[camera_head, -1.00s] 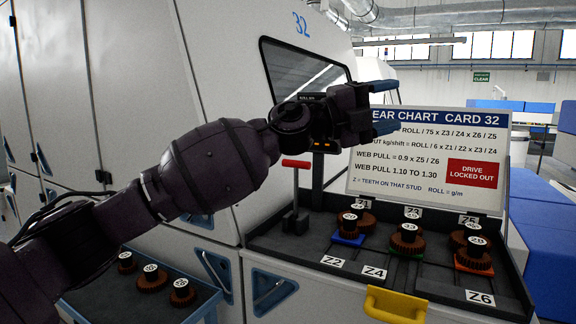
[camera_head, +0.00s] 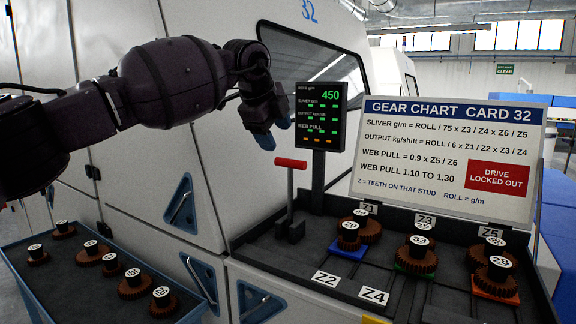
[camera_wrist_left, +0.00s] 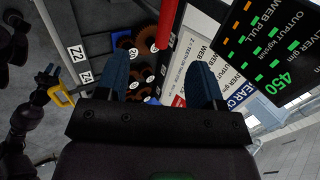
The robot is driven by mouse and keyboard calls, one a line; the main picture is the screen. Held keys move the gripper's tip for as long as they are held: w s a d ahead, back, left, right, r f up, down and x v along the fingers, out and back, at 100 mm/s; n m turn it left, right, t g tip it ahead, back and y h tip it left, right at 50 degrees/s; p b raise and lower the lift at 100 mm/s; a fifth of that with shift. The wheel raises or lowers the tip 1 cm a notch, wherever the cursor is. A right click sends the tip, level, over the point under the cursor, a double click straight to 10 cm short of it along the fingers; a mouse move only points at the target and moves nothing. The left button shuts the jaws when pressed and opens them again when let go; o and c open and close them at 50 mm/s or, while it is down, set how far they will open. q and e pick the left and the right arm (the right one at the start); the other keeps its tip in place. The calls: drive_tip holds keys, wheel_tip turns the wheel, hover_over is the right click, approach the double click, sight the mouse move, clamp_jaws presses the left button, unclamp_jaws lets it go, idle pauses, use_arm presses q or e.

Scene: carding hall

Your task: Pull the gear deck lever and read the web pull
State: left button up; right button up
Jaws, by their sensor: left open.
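The gear deck lever (camera_head: 291,163) has a red crossbar grip on a dark stem and stands about upright at the deck's left end. Its red grip also shows in the left wrist view (camera_wrist_left: 167,22). My left gripper (camera_head: 274,130) is open and empty, above and left of the lever grip in the head view, apart from it. Its two blue fingers (camera_wrist_left: 160,84) show in the wrist view. The readout (camera_head: 321,115) behind the lever shows 450 for roll; its other rows, web pull included, show green marks without readable digits.
The gear deck (camera_head: 340,285) holds brown gears on coloured plates. The gear chart (camera_head: 450,150) stands behind it, with a red "drive locked out" sign (camera_head: 497,179). A blue-edged tray (camera_head: 85,285) of loose gears is at lower left. A yellow handle (camera_wrist_left: 60,90) shows in the wrist view.

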sight(289, 164)
use_arm(q)
drive_tip(key=x, duration=1.1)
drive_tip(key=shift+d+f, duration=0.1)
clamp_jaws()
